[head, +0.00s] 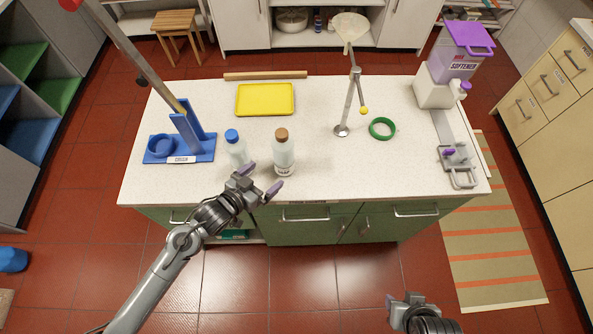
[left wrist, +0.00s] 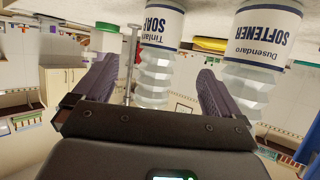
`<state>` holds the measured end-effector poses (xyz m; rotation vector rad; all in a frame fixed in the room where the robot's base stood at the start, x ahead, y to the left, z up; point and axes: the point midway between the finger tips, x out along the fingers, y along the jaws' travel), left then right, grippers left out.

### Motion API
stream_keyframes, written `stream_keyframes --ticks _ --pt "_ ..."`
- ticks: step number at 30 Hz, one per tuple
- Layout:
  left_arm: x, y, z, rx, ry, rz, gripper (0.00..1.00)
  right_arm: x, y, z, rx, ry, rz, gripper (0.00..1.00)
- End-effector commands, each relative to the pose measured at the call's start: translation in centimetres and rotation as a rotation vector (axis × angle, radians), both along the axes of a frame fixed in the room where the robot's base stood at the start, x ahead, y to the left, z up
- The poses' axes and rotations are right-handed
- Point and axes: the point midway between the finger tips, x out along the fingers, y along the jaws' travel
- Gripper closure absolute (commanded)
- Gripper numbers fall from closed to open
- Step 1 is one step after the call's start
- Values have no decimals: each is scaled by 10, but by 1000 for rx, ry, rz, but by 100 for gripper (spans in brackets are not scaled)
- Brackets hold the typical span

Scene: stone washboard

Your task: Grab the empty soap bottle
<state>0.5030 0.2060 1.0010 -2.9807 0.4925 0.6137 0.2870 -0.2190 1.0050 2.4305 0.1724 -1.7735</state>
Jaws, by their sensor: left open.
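The soap bottle (head: 284,158) is clear with a brown cap and a white label. It stands upright on the white counter. In the left wrist view, which is upside down, the bottle labelled SOAP (left wrist: 156,72) shows between my two fingers, beyond their tips or among them; I cannot tell exactly. My left gripper (head: 262,178) is open and empty, at the counter's front edge just before and left of the bottle. No contact is visible. My right gripper (head: 397,299) is low at the front, away from the counter; its jaw opening is unclear.
A blue-capped bottle (head: 236,150) stands close left of the soap bottle; its SOFTENER label (left wrist: 262,38) shows in the left wrist view. A blue stand (head: 200,145), yellow tray (head: 265,99), faucet (head: 347,105), green ring (head: 382,128) and softener dispenser (head: 445,80) stand farther off.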

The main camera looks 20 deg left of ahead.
Motion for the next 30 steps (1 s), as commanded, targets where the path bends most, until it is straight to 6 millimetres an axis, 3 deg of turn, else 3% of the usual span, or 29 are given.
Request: stream_keyframes --ticks 12,22,30 --pt "45 -13 -17 1 -14 1 1 1 2 -7 9 -6 -5 57" --pt "62 -20 -26 1 -14 0 1 1 1 -8 3 -6 -1 57" --pt "90 -31 -42 2 -15 0 1 1 -1 -9 -4 -4 3 57"
